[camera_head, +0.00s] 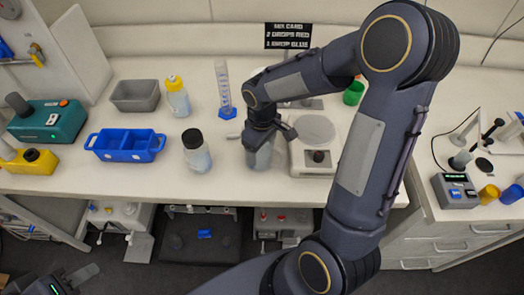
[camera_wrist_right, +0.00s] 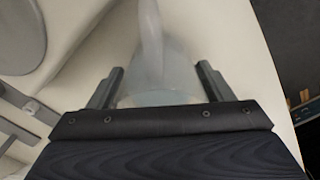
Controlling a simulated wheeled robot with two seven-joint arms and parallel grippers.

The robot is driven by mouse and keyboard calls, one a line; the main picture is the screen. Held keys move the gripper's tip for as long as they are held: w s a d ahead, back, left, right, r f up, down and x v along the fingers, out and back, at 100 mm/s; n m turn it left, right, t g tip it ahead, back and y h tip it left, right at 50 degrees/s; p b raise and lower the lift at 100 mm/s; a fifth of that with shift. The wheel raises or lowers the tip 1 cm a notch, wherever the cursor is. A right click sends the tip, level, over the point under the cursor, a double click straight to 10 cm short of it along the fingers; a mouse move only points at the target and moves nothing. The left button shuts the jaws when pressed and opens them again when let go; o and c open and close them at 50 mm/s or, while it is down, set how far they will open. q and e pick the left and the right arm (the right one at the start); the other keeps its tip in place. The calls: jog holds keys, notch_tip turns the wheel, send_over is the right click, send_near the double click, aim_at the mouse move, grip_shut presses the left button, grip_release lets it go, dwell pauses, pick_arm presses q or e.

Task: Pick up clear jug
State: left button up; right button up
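The clear jug (camera_head: 259,158) stands on the bench, left of the white scale, partly hidden under my right gripper (camera_head: 268,133). In the right wrist view the jug (camera_wrist_right: 158,78) is see-through grey, with its handle (camera_wrist_right: 151,35) toward the top. My right gripper's fingers (camera_wrist_right: 158,75) are spread on either side of it. I cannot tell whether they touch it. Part of my left gripper (camera_head: 78,278) shows low at the bottom left, away from the bench; its fingers are not clear.
Left of the jug stands a black-capped bottle (camera_head: 197,153). Behind are a blue-based cylinder (camera_head: 224,92) and a yellow-capped bottle (camera_head: 177,98). The scale (camera_head: 315,150) is close on the right. A blue tray (camera_head: 125,145) lies further left.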

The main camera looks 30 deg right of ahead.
jog(key=c, duration=0.6)
